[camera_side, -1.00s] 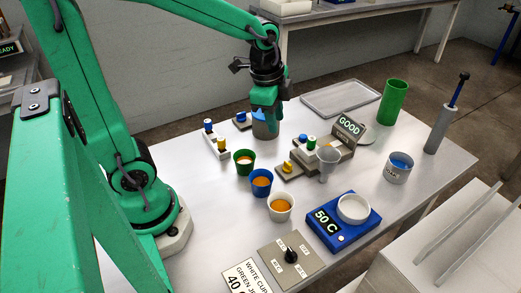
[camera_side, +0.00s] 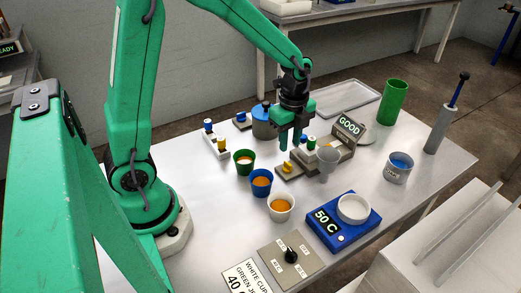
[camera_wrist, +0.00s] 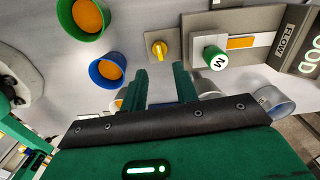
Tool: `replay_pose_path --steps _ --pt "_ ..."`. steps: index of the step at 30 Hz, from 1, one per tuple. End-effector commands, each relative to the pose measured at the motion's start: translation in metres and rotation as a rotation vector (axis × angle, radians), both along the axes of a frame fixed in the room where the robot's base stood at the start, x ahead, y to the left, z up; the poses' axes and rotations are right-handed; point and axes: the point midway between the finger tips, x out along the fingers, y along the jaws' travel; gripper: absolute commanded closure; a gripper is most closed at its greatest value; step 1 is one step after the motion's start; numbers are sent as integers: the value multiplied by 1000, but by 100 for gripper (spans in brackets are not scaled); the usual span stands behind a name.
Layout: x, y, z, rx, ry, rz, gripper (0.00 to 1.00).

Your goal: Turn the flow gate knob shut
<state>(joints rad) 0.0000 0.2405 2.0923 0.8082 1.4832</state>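A small yellow knob (camera_side: 287,168) sits on a grey plate in front of the unit with the "GOOD" display (camera_side: 349,127). In the wrist view the yellow knob (camera_wrist: 160,48) stands clear of the fingers, its grip bar roughly upright in the picture. A label there reads FLOW (camera_wrist: 290,42); I cannot tell for certain that this yellow knob is the flow gate's. My gripper (camera_side: 290,141) points down just behind and above the knob. In the wrist view my gripper (camera_wrist: 160,77) has its two green fingers apart, with nothing between them.
A grey pot (camera_side: 264,127) is behind.

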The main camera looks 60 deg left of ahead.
Motion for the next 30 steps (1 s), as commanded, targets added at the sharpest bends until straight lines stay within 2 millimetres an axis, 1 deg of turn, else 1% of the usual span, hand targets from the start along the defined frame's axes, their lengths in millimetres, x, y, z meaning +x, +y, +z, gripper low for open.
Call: replay_pose_path --steps 5,15,18,24,30 --pt "0 0 -13 0 3 1 70" --pt "-1 0 -54 0 5 2 70" --pt "-1 0 -63 0 4 2 70" --pt "-1 0 -73 0 1 2 70" --pt "0 0 -75 0 0 2 70"
